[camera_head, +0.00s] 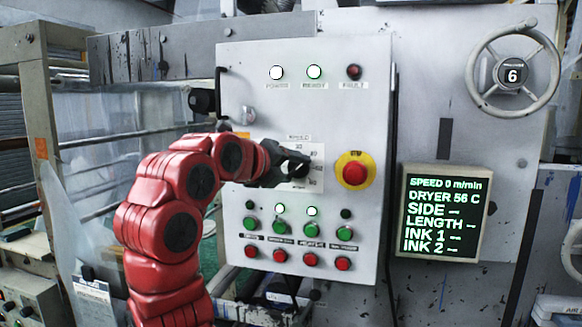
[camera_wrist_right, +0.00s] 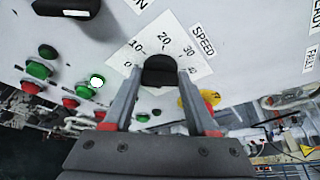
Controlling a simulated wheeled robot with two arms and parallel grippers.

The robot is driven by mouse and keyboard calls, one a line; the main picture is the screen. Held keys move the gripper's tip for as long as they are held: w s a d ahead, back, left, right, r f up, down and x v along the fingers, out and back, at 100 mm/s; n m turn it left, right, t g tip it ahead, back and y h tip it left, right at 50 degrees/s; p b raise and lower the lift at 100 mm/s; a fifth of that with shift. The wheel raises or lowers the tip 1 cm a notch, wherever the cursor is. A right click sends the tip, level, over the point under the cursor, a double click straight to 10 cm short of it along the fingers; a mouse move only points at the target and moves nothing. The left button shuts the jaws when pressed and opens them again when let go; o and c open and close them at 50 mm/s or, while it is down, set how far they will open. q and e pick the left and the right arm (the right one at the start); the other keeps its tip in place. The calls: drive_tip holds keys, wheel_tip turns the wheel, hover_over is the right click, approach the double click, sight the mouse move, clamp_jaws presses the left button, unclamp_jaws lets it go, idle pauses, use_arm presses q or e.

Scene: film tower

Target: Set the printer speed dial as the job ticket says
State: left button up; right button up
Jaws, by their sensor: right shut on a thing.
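The speed dial is a black knob (camera_wrist_right: 159,70) on a white scale plate (camera_wrist_right: 188,52) marked SPEED, with 0, 10, 20, 30 and 40 around it. My right gripper (camera_wrist_right: 158,82) has its two grey fingers on either side of the knob and is shut on it. Which mark the knob points to cannot be told. In the head view my red right arm reaches the plate (camera_head: 312,181), and my right gripper (camera_head: 290,168) covers most of the knob. The lit screen (camera_head: 443,213) reads SPEED 0 m/min and DRYER 56 C. I cannot identify a job ticket. My left gripper is not in view.
The grey control panel (camera_head: 236,60) carries a red stop button on a yellow ring (camera_head: 355,171) just right of the dial. Rows of green (camera_head: 281,229) and red buttons (camera_head: 280,256) sit below. POWER and READY lamps are lit. A handwheel (camera_head: 513,70) is at upper right.

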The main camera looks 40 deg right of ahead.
drive_tip(key=shift+f, duration=0.15)
drive_tip(key=o, duration=1.4)
drive_tip(key=shift+c, duration=0.2)
drive_tip(key=b+v, duration=0.1)
drive_tip(key=v, duration=1.6)
drive_tip(key=shift+r, duration=0.35)
drive_tip(key=shift+s+a, duration=0.1)
